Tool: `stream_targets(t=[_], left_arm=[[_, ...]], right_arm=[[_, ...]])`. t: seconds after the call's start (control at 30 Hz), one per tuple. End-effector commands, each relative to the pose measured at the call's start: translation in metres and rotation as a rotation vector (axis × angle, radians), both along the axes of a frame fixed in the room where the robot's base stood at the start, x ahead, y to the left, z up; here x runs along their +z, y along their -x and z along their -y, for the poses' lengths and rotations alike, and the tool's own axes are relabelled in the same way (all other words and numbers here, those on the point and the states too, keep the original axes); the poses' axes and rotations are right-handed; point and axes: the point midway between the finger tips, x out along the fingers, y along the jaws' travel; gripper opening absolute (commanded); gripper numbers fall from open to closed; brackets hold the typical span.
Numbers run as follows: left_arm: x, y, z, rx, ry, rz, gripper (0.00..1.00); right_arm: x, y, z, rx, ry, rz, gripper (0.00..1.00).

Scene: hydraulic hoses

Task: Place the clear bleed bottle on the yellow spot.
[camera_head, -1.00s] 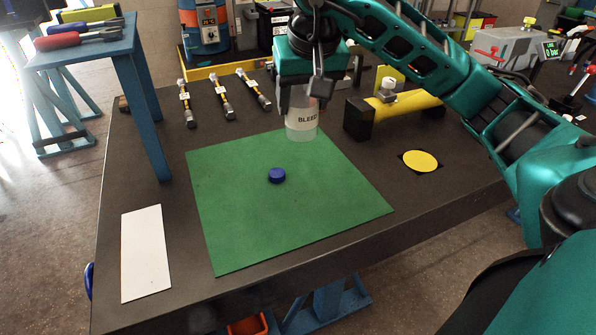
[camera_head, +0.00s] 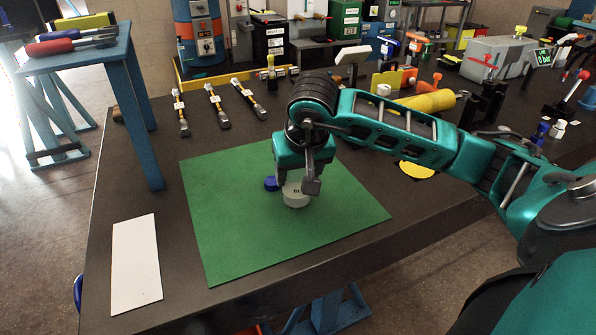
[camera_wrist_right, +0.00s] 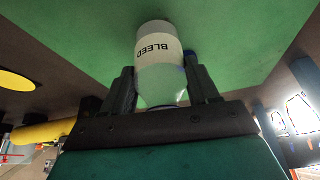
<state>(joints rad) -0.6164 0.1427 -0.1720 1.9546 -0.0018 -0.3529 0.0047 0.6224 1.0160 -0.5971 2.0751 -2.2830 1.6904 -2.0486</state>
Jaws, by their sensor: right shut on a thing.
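The clear bleed bottle (camera_head: 295,198) has a white "BLEED" label and is in my right gripper (camera_head: 296,184), over the middle of the green mat (camera_head: 230,235). In the right wrist view the bottle (camera_wrist_right: 160,55) sits between the two fingers. I cannot tell whether its base touches the mat. The yellow spot (camera_head: 417,171) lies on the table to the right of the mat, partly hidden by my right arm. The spot (camera_wrist_right: 14,80) also shows at the left of the wrist view. My left gripper is not in view.
A blue cap (camera_head: 271,183) is on the mat just left of the bottle. Several hoses (camera_head: 217,107) lie at the back left. A white sheet (camera_head: 136,264) lies front left. The front of the mat is clear.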

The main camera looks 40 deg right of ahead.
Motion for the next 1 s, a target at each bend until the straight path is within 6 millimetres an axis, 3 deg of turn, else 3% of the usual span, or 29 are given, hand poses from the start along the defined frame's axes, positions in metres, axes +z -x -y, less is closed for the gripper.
stream_targets(t=[0.23,0.27,0.5,0.83,1.0], left_arm=[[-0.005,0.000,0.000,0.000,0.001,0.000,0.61],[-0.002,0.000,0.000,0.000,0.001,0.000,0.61],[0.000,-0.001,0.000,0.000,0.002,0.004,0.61],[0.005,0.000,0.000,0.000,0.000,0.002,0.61],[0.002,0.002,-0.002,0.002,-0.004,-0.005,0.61]], right_arm=[[-0.005,0.000,0.000,0.000,0.000,0.001,0.29],[-0.003,0.000,0.000,-0.001,0.000,0.000,0.62],[-0.003,0.000,0.000,0.000,0.000,0.000,0.85],[0.003,0.000,0.000,0.000,0.000,-0.001,0.85],[0.029,0.009,-0.003,0.001,0.003,0.005,0.85]])
